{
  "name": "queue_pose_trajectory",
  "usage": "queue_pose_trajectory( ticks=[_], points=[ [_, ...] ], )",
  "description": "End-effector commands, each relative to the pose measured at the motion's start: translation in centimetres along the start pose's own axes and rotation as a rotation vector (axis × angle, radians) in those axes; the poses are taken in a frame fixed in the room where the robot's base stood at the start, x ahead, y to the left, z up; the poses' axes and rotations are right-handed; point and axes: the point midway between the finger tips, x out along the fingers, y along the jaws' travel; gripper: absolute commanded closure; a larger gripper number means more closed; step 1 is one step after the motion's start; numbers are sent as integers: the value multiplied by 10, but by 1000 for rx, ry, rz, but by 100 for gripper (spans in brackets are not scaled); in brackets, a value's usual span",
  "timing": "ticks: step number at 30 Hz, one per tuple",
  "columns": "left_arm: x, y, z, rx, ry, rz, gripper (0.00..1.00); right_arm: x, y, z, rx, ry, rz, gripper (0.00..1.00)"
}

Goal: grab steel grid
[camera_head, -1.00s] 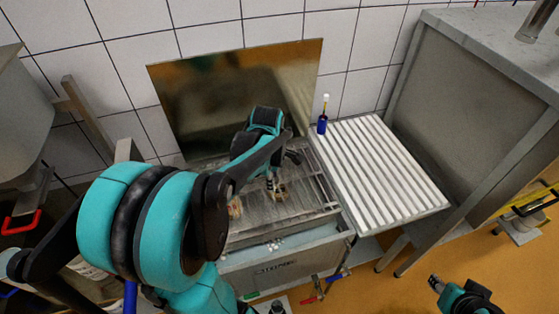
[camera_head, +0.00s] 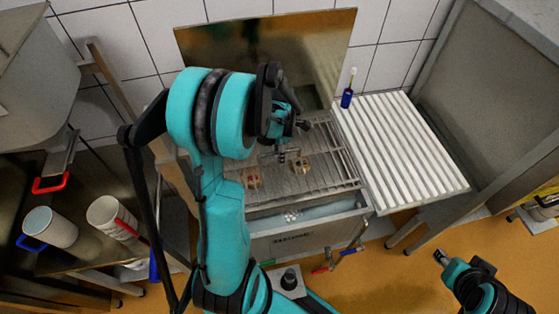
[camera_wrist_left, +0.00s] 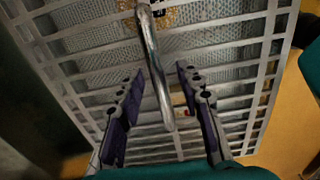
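The steel grid (camera_head: 328,160) lies over the metal basin (camera_head: 290,224) against the wall. In the left wrist view its slats (camera_wrist_left: 265,75) fill most of the picture. A shiny steel bar (camera_wrist_left: 158,90), which looks like a handle, stands out between the fingers. My left gripper (camera_head: 284,152) is over the grid, partly hidden by my own arm. In the left wrist view its two fingers (camera_wrist_left: 158,72) are spread, one on each side of the bar, with gaps on both sides. My right gripper (camera_head: 440,257) is low at the right, away from the grid; its fingers are too small to judge.
A ribbed white drainboard (camera_head: 400,145) adjoins the basin on the right, with a blue bottle (camera_head: 347,97) at its back corner. A metal panel (camera_head: 270,50) stands behind. White jugs (camera_head: 48,228) stand on a left shelf. Small brownish pieces (camera_head: 301,165) show at the grid.

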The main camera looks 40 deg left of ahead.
Motion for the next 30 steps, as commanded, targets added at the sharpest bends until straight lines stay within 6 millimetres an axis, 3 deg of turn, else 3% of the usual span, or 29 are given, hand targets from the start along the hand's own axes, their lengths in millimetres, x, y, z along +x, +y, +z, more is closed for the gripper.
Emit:
queue_pose_trajectory(
  ticks=[4,8,30],
  points=[
    [-1,0,0,0,0,0,66,0,0,0,0,0,0,60],
    [-1,0,0,0,0,0,100,0,0,0,0,0,0,60],
    [-7,0,0,0,0,0,100,-2,0,-2,0,0,0,60]
  ],
)
